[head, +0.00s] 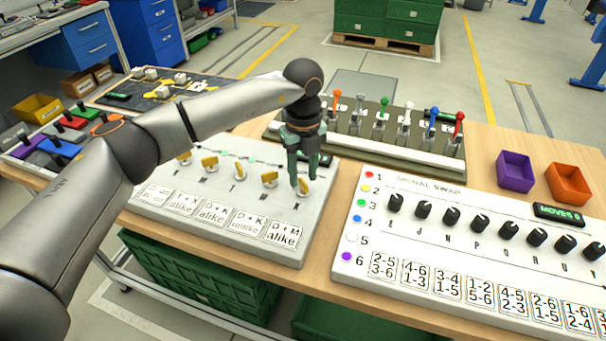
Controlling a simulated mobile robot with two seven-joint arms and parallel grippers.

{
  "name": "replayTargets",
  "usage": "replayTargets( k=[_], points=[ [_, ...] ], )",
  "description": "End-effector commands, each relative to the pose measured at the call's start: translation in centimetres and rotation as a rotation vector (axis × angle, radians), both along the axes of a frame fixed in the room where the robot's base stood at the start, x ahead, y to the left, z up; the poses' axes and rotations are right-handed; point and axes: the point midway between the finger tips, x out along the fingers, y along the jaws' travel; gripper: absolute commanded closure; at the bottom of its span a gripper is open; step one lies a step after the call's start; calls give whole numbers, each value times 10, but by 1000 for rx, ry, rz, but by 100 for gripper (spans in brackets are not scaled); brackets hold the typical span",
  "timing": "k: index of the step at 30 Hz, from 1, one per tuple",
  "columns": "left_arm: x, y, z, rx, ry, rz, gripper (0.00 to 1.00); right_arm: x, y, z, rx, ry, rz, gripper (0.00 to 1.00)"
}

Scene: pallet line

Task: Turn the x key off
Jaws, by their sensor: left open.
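A light grey panel (222,222) on the table carries a row of yellow keys. Label cards such as "D + M alike" and "D + K alike" run along its front. My left gripper (300,183) is open and points down at the rightmost yellow key (303,188). Its fingertips are at or just above that key; I cannot tell if they touch it. The other keys, such as the one beside it (270,178), stand to the left. My right gripper is not in view.
A white "SIGNAL SWAP" panel (450,187) with black knobs stands to the right. Behind is a board with coloured levers (440,158). Purple (516,171) and orange (569,184) bins sit at the right. A dark board (130,100) and coloured trays lie at the left.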

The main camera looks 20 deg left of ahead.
Motion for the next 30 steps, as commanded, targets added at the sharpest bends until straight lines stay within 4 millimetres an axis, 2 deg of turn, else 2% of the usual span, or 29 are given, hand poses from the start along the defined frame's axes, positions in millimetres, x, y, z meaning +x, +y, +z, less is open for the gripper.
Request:
replayTargets(
  k=[9, 15, 21, 30],
  points=[
    [1, 0, 67, -2, -6, 1, 59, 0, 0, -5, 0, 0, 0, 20],
    [1, 0, 101, -1, -4, 1, 59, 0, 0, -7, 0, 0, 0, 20],
    [0, 0, 116, 0, -1, 0, 59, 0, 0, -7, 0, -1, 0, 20],
    [0, 0, 117, -1, -1, 0, 59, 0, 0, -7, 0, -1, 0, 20]
  ],
)
